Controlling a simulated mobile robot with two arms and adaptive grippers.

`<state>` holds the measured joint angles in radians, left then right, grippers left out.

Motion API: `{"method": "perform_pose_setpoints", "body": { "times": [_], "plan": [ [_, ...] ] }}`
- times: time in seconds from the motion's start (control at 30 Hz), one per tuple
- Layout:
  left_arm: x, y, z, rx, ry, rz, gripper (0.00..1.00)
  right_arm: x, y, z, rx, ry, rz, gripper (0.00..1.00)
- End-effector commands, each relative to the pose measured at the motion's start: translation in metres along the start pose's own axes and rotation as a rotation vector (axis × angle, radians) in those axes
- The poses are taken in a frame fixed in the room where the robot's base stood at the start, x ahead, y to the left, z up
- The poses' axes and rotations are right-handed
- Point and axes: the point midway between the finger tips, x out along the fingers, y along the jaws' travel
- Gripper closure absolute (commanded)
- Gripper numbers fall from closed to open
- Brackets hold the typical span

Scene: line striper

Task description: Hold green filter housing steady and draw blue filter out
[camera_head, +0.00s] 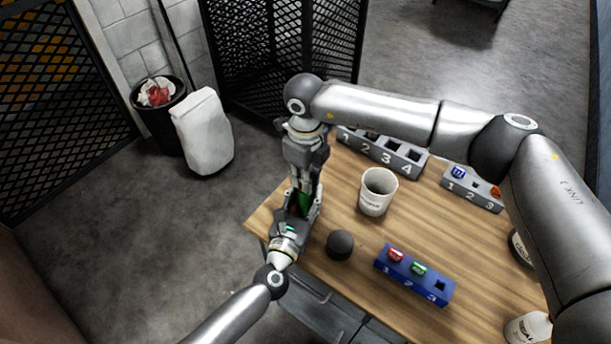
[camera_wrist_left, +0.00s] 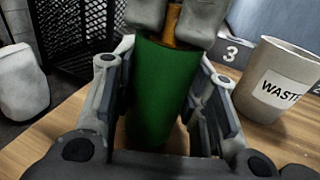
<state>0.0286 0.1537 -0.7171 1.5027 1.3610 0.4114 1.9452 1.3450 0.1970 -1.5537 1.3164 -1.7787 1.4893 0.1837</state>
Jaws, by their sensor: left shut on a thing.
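The green filter housing (camera_wrist_left: 158,95) stands upright between the fingers of my left gripper (camera_wrist_left: 160,118). The left gripper is shut on it; both also show near the table's left edge in the head view, the housing (camera_head: 305,198) partly hidden. My right gripper (camera_wrist_left: 172,30) points down from above, its fingers at the housing's top. An orange-brown piece (camera_wrist_left: 174,27) shows between them, rising from the housing. I cannot tell whether the fingers press on it. No blue filter is visible; the housing's inside is hidden.
A blue numbered block (camera_head: 412,277) holds red and green pieces. Grey numbered blocks (camera_head: 400,160) (camera_head: 472,188) lie at the back.

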Motion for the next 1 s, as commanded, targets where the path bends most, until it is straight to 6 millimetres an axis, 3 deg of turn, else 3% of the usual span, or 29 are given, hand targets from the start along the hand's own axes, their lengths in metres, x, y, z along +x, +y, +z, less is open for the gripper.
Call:
{"method": "perform_pose_setpoints", "body": {
  "times": [1.0],
  "plan": [
    [0.0, 0.0, -0.001, 0.001, 0.001, 0.001, 0.96, -0.013, 0.0, 0.0, 0.0, -0.001, 0.0, 1.0]
  ]
}}
